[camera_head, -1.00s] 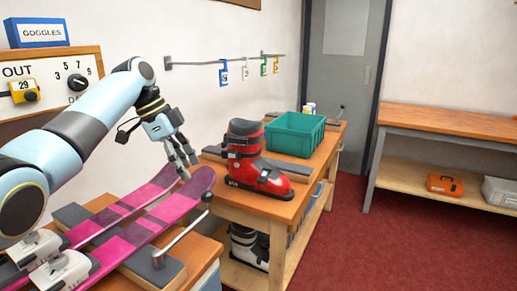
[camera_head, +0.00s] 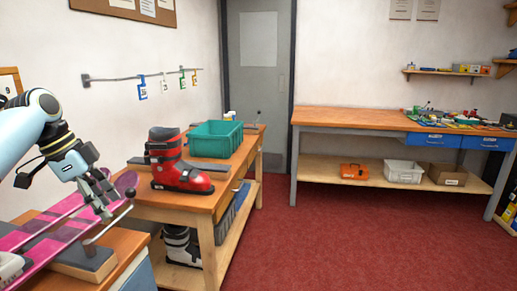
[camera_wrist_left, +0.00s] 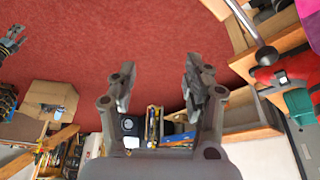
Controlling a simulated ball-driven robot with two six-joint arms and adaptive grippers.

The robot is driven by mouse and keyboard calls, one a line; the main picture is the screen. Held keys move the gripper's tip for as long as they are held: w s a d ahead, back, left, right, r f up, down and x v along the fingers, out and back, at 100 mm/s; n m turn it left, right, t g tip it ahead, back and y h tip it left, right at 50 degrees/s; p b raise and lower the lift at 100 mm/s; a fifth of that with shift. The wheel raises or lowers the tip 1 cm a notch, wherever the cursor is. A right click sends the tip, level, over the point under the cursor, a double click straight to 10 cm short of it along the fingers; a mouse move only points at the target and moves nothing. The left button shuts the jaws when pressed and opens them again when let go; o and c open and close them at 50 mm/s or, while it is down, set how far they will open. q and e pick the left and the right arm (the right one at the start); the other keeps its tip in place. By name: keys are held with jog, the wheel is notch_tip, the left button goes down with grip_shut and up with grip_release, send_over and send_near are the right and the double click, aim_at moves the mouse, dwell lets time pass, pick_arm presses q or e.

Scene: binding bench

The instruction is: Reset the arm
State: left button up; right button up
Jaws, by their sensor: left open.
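My left gripper (camera_head: 102,197) is at the left of the head view, open and empty, above the pink skis (camera_head: 60,222) and close to the lever with a dark knob on the near bench. In the left wrist view its two fingers (camera_wrist_left: 155,90) stand apart with nothing between them. Another grey gripper (camera_wrist_left: 12,42) shows small at the upper left of the left wrist view, likely my right one; its finger state is too small to tell. The right gripper is not in the head view.
A red ski boot (camera_head: 178,165) and a green crate (camera_head: 216,140) stand on the wooden bench (camera_head: 190,200). A long workbench (camera_head: 350,119) with blue drawers stands at the back right; an orange case (camera_head: 353,171) is on its lower shelf. The red floor (camera_head: 330,240) between is clear.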

pick_arm(q)
jog(key=s+d+f+n+y, duration=0.1)
jog(key=s+d+f+n, duration=0.15)
jog(key=s+f, duration=0.45)
jog(key=s+d+f+n+y, duration=0.1)
jog(key=s+f+n+y, duration=0.15)
jog(key=s+f, duration=0.45)
jog(key=s+d+r+n+t+y, duration=0.1)
jog(key=s+r+n, duration=0.2)
jog(key=s, duration=0.7)
jog(key=s+r+n+t, duration=0.1)
jog(key=s+r+n, duration=0.25)
jog(key=s, duration=0.65)
notch_tip(320, 180, down, 35)
jog(key=s+a+g+b, duration=0.2)
jog(key=s+b, duration=0.1)
jog(key=b, duration=0.4)
jog(key=s+a+f+n+g+b, duration=0.1)
jog(key=s+f+b, duration=0.3)
jog(key=s+f, duration=1.3)
jog(key=shift+s+f, duration=0.2)
jog(key=shift+f, duration=0.65)
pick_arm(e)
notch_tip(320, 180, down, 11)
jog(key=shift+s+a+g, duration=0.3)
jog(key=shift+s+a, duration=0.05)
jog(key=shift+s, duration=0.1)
